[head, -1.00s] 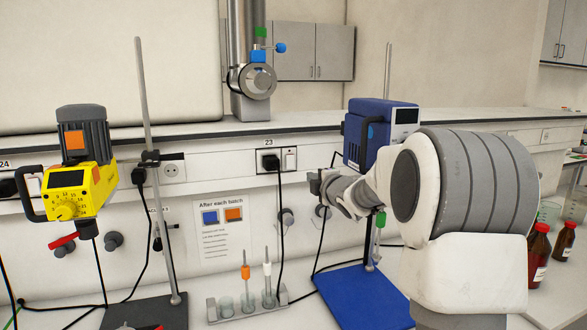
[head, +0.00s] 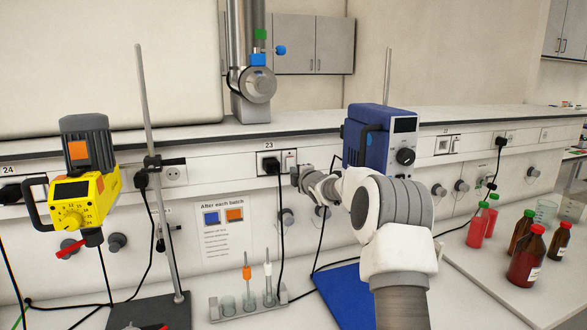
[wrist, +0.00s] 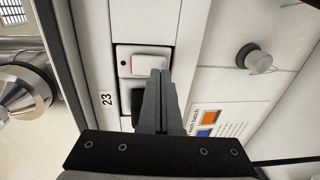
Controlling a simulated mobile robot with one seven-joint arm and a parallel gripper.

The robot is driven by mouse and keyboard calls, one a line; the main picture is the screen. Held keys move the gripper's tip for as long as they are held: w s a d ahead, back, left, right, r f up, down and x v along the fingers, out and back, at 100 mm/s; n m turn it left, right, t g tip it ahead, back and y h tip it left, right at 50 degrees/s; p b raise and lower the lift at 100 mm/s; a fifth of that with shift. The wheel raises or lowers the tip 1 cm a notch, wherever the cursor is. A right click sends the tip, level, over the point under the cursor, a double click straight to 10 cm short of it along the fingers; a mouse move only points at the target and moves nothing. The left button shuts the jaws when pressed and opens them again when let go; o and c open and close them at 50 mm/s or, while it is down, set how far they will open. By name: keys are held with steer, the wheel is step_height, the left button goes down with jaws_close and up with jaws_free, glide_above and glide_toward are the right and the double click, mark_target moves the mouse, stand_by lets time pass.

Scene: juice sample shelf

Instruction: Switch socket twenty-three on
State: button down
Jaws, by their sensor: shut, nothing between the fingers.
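Socket twenty-three (head: 268,165) is on the wall rail under its "23" label, with a black plug in it. Its white rocker switch (head: 290,158) is just right of the plug. My gripper (head: 297,176) is at the rail just below and right of the switch. In the wrist view my gripper (wrist: 160,74) is shut and empty, its tips overlapping the rocker's edge. I cannot tell whether they touch. The fingers partly hide the dark plug.
A yellow stirrer (head: 75,195) on a stand is at left, and a blue one (head: 368,142) stands behind my arm. A tube rack (head: 248,303) is below the socket. The plug's black cable hangs down. Red and brown bottles (head: 525,258) stand at right.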

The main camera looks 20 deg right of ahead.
steer(key=shift+w, duration=0.65)
steer(key=shift+f, duration=0.15)
steer(key=shift+w+b, duration=0.15)
steer(key=shift+b, duration=0.7)
steer(key=shift+f, duration=0.1)
